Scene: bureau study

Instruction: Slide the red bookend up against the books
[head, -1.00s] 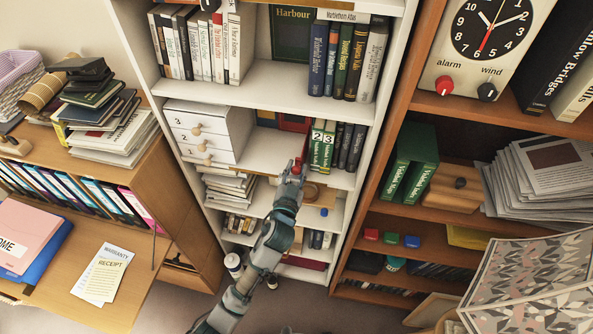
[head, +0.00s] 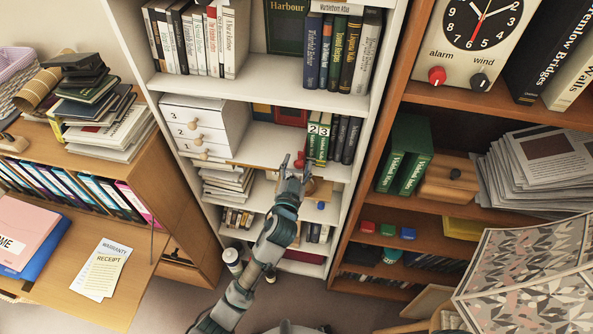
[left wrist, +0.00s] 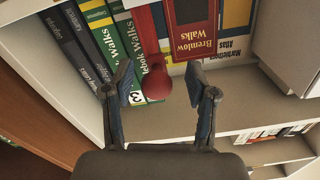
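The red bookend (head: 300,160) stands on the middle shelf of the white bookcase, at the left end of the row of books. In the left wrist view the bookend (left wrist: 155,82) shows a round knob and an upright part beside the green books (left wrist: 103,30). Any small gap between them cannot be made out. The books (head: 322,138) are green with numbers, with dark ones to their right. My left gripper (head: 295,163) is at the shelf front with fingers apart. In the left wrist view the gripper (left wrist: 160,75) has the knob between its open fingers. My right gripper is not in view.
A small white drawer unit (head: 203,128) stands left on the same shelf, with free shelf between. A red book (left wrist: 193,28) faces forward at the back. The shelf above carries more books. A brown bookcase (head: 405,105) adjoins on the right.

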